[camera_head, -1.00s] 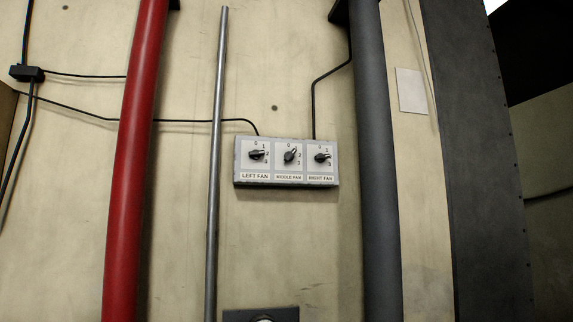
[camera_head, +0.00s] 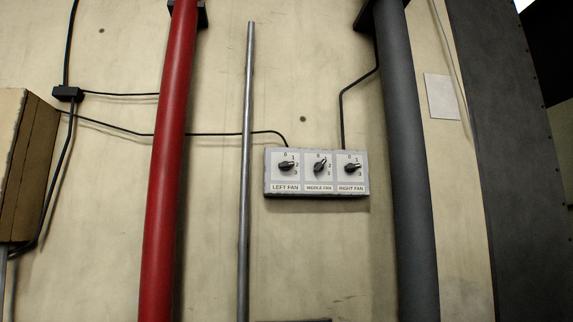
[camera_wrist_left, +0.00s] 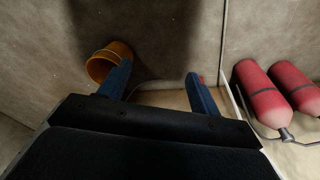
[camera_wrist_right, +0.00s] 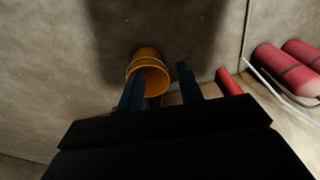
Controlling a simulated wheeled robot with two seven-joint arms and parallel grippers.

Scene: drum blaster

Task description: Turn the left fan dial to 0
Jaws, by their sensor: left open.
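A light grey control panel (camera_head: 317,195) is fixed to the wall in the head view, with three black dials side by side. The left fan dial (camera_head: 286,167) is above the "LEFT FAN" label, and its pointer is turned to the right, away from the 0 at the top. The middle fan dial (camera_head: 320,167) and right fan dial (camera_head: 351,168) are beside it. Neither gripper shows in the head view. My left gripper (camera_wrist_left: 158,70) is open and empty in its wrist view. My right gripper (camera_wrist_right: 160,70) is open and empty. Both are away from the panel.
A thin metal pipe (camera_head: 246,180) and a red pipe (camera_head: 168,170) run left of the panel; a thick grey pipe (camera_head: 408,170) is to its right. A brown box (camera_head: 28,165) is at far left. The wrist views show a yellow bucket (camera_wrist_right: 146,60) and red cylinders (camera_wrist_left: 264,95).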

